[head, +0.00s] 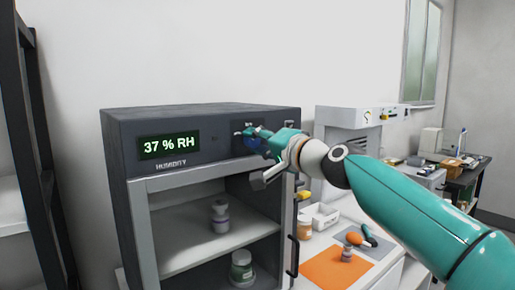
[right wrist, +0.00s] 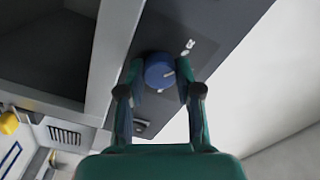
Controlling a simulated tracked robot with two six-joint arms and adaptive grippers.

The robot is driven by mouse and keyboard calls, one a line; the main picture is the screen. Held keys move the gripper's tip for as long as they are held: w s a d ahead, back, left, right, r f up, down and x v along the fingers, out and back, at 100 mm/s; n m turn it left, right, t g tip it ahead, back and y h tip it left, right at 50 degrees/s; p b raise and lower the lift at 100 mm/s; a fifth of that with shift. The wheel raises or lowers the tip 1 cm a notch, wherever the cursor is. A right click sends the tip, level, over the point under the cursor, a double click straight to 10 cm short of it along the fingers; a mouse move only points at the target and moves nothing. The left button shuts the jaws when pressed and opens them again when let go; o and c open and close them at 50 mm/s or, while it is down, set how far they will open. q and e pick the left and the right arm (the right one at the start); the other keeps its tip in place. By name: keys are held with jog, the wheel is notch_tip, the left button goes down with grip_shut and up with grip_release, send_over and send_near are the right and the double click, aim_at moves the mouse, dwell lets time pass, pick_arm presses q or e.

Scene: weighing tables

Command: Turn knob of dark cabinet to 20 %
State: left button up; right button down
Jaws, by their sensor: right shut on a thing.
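The dark cabinet (head: 215,117) stands against the wall, and its green display (head: 169,144) reads "37 % RH" above the word "HUMIDITY". The blue knob (head: 253,142) is on the upper right of its front panel, mostly hidden by my gripper in the head view. My right gripper (head: 255,140) is at the knob. In the right wrist view the blue knob (right wrist: 159,71) with a pale mark sits between the two fingertips of my right gripper (right wrist: 158,88), which is shut on it. My left gripper is not in view.
The cabinet's shelves hold a small vial (head: 220,217) and a jar (head: 242,268). To the right, a white table carries an orange mat (head: 335,271), an orange-lidded bottle and a white tray (head: 322,215). A dark rack (head: 40,130) stands at the left.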

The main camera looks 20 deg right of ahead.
jog(key=shift+w+a+f+n, duration=0.1)
jog(key=shift+a+f+n, duration=0.1)
jog(key=shift+f+n, duration=0.4)
jog(key=shift+r+n, duration=0.15)
jog(key=shift+n, duration=0.15)
jog(key=c, duration=1.1)
grip_release()
jog(key=shift+c, duration=0.2)
jog(key=o, duration=0.4)
jog(key=shift+r, duration=0.1)
jog(key=shift+d, duration=0.1)
jog(key=shift+s+r, duration=0.15)
jog(key=shift+s, duration=0.05)
